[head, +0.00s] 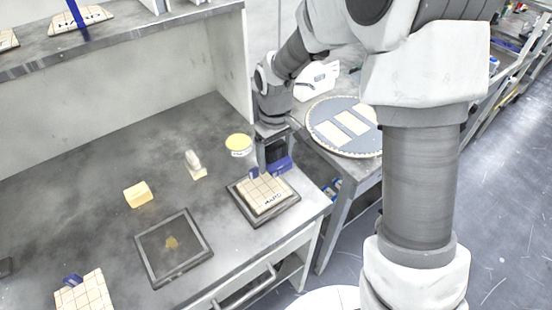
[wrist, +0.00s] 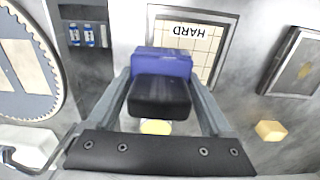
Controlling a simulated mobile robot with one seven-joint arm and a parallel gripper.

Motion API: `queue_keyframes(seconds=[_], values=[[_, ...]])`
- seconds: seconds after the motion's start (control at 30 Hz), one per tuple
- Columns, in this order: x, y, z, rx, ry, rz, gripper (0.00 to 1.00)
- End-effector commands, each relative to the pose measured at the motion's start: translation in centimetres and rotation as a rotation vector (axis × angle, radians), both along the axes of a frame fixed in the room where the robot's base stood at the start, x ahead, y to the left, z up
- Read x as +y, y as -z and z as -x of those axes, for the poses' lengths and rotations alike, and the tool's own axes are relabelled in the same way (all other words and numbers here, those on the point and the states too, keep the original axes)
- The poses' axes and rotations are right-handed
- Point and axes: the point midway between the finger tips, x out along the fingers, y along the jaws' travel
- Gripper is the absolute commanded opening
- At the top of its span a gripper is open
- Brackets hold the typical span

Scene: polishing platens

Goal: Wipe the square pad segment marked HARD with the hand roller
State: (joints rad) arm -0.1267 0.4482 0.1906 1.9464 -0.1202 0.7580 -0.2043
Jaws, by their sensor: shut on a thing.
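The square pad segment marked HARD (head: 265,196) has a cream grid face and lies in a dark square frame near the front right of the bench. It also shows in the wrist view (wrist: 203,42), its lettering upside down. My gripper (head: 272,150) is shut on the hand roller (wrist: 160,85), a blue block with a black part, held between the two fingers (wrist: 160,95). The roller's blue end shows at the pad's back edge in the head view (head: 281,165). I cannot tell whether it touches the pad. My gripper hides part of the roller.
A yellow-topped jar (head: 238,143) stands just left of my gripper. A whitish brush-like tool (head: 195,165), a yellow block (head: 138,194) and an empty dark framed tray (head: 140,247) are on the bench. Another gridded pad (head: 88,294) lies front left. A round platen (head: 316,128) sits at right.

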Motion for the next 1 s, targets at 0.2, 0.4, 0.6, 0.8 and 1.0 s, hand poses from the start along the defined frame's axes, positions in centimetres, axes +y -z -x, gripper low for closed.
queue_keyframes(seconds=[0.2,0.4,0.6,0.8,1.0], values=[[0.1,-2.3,-0.1,-0.002,0.001,-0.001,0.15],[0.2,-2.8,-0.2,-0.002,0.002,-0.001,0.15],[0.2,-2.7,-0.2,-0.002,0.001,-0.001,0.15],[0.2,-2.7,-0.2,-0.002,0.001,0.000,0.15],[0.1,-2.7,-0.3,-0.002,0.004,0.000,0.15]])
